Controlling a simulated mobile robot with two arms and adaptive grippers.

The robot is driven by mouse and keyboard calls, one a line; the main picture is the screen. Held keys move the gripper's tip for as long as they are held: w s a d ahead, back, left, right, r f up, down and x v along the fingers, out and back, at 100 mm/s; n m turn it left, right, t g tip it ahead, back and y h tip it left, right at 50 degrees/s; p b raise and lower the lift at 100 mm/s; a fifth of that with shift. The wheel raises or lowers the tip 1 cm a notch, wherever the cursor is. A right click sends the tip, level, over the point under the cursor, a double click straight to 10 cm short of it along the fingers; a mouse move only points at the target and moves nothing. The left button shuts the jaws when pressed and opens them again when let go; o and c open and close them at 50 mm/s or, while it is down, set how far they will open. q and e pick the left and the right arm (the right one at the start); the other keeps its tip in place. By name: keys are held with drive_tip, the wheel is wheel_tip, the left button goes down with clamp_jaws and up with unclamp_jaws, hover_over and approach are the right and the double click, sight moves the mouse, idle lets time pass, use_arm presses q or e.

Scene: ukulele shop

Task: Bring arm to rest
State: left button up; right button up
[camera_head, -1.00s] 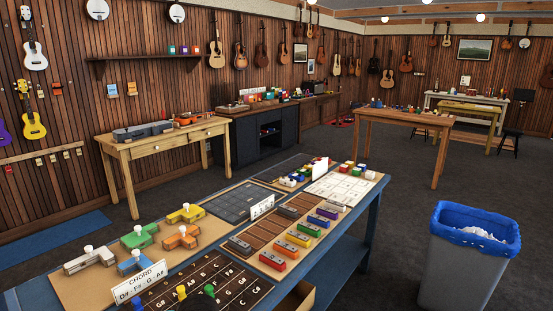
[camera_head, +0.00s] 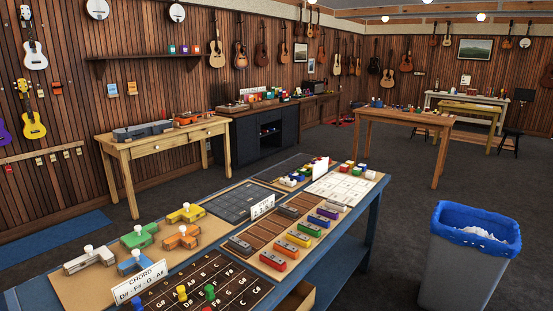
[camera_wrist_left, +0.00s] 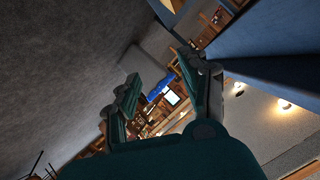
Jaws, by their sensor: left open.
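My left gripper (camera_wrist_left: 158,82) shows only in the left wrist view. Its two dark green fingers are spread apart with nothing between them. Beyond the fingers, small and tilted, are a blue-topped shape and wooden furniture. In the head view neither gripper shows. The dark note board (camera_head: 237,283) lies at the near end of the workbench, with a yellow peg (camera_head: 182,293) and a green peg (camera_head: 210,292) standing on it. A red piece shows at the bottom edge. A white CHORD card (camera_head: 141,284) stands beside the board.
The blue workbench (camera_head: 372,207) holds coloured bars, peg blocks and a grey grid tray (camera_head: 238,202). A grey bin with a blue liner (camera_head: 473,240) stands to its right. Wooden tables (camera_head: 406,118) stand farther back. Grey floor lies open between them.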

use_arm(q)
drive_tip(key=s+a+f+n+g+y, duration=0.2)
drive_tip(key=s+a+f+n+y, duration=0.15)
drive_tip(key=s+f, duration=0.5)
drive_tip(key=s+a+f+n+g+y, duration=0.25)
drive_tip(key=s+a+f, duration=0.25)
drive_tip(key=s+f, duration=0.4)
drive_tip(key=s+a+f+n+g, duration=0.1)
drive_tip(key=s+f+n+g, duration=0.1)
drive_tip(key=s, duration=0.9)
drive_tip(key=s+a+f+n+g+y, duration=0.1)
drive_tip(key=s+f+n+g, duration=0.1)
drive_tip(key=s, duration=0.9)
drive_tip(key=shift+a+f+g, duration=0.3)
drive_tip(key=shift+f+g, duration=0.25)
drive_tip(key=shift+g, duration=0.2)
